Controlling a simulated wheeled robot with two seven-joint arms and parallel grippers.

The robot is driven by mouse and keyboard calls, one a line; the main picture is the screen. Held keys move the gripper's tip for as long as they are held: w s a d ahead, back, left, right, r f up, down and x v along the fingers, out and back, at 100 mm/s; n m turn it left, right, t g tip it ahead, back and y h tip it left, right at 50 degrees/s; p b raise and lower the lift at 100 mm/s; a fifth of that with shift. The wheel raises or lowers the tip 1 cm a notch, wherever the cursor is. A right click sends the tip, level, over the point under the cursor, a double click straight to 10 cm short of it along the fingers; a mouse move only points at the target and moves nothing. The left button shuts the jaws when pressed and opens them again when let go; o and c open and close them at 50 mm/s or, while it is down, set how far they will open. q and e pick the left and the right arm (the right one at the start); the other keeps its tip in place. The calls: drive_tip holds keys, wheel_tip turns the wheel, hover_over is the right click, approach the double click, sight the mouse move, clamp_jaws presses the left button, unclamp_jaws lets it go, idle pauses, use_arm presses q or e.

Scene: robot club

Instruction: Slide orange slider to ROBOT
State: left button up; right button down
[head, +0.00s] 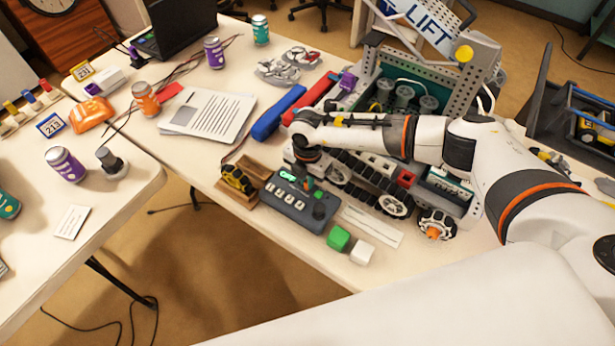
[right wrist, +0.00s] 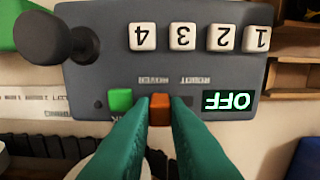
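The dark grey control box (head: 297,207) lies near the table's front edge in the head view, and it fills much of the right wrist view (right wrist: 112,20), upside down. The orange slider (right wrist: 160,109) sits at the left end of a short dark slot in that view. The display (right wrist: 231,101) reads OFF in green. My right gripper's (right wrist: 161,104) teal fingers are closed against both sides of the slider. In the head view the right gripper (head: 308,182) reaches down over the box, mostly hidden by its wrist. My left gripper is out of view.
The box also carries a black joystick (right wrist: 55,38), a green button (right wrist: 120,99) and number keys (right wrist: 183,37). A wheeled robot (head: 365,185) stands close behind it. A wooden tray (head: 238,184) is at its left, green (head: 338,238) and white cubes (head: 362,252) at its right.

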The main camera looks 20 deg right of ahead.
drive_tip(key=shift+w+a+f+b, duration=0.2)
drive_tip(key=shift+w+a+b, duration=0.45)
drive_tip(key=shift+w+b, duration=0.3)
drive_tip(key=shift+w+a+r, duration=0.1)
drive_tip(key=shift+a+r, duration=0.05)
drive_tip(key=shift+r, duration=0.15)
drive_tip(key=c, duration=1.5)
unclamp_jaws()
drive_tip(key=shift+o, duration=0.5)
drive_tip(key=shift+w, duration=0.1)
